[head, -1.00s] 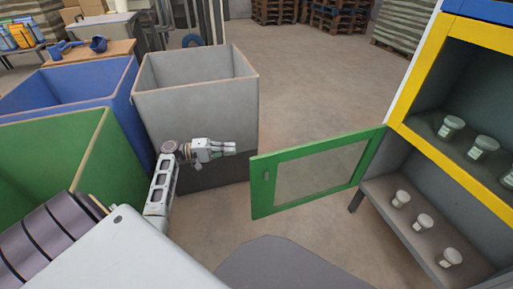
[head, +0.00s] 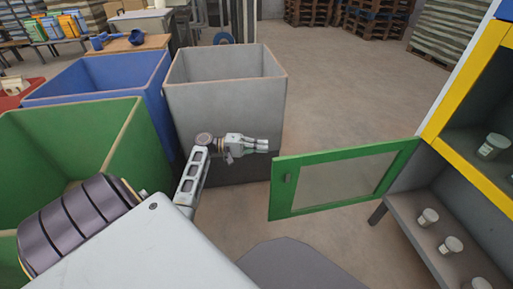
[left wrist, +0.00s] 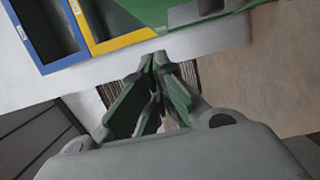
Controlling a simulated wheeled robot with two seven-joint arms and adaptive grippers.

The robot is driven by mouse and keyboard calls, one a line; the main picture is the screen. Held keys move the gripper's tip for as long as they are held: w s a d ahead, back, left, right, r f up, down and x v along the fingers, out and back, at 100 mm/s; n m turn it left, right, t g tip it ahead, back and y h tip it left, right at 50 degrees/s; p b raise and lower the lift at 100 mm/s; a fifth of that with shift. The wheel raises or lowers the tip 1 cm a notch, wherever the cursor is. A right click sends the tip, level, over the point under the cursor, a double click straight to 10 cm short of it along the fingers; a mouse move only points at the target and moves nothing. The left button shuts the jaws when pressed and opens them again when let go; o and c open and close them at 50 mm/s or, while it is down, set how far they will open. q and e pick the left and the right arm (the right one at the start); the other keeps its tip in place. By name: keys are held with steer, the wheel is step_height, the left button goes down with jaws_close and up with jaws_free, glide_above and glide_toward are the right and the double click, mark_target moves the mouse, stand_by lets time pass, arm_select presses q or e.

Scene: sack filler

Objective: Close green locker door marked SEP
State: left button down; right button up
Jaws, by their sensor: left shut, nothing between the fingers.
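The green locker door (head: 281,205) stands open in the head view, a green frame around a greyish panel. It is hinged at its right side to the locker and sticks out to the left. A small handle (head: 288,177) is near its free left edge. No SEP marking is legible. My left gripper (head: 267,145) is shut and empty, just left of the door's upper free corner; I cannot tell whether they touch. In the left wrist view the shut fingers (left wrist: 158,62) point up, and a green surface (left wrist: 150,12) shows beyond them. My right gripper is not in view.
The locker's lower compartment (head: 400,205) holds several pale jars; a yellow-framed compartment (head: 465,85) is above. A grey bin (head: 225,100) stands behind my left gripper, with blue (head: 150,75) and green (head: 60,120) bins to the left. The floor (head: 350,80) behind the door is clear.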

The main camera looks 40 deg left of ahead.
arm_select(q)
steer(key=w+d+b, duration=0.1)
steer(key=d+b, duration=0.1)
steer(key=d, duration=0.6)
steer(key=shift+w, duration=0.2)
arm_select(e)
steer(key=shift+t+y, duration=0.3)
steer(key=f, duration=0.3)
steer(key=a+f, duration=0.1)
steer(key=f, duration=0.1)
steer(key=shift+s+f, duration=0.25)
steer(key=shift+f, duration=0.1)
arm_select(q)
steer(key=shift+d, duration=0.1)
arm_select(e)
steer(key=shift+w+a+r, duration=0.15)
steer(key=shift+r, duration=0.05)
arm_select(q)
steer(key=shift+d, duration=0.1)
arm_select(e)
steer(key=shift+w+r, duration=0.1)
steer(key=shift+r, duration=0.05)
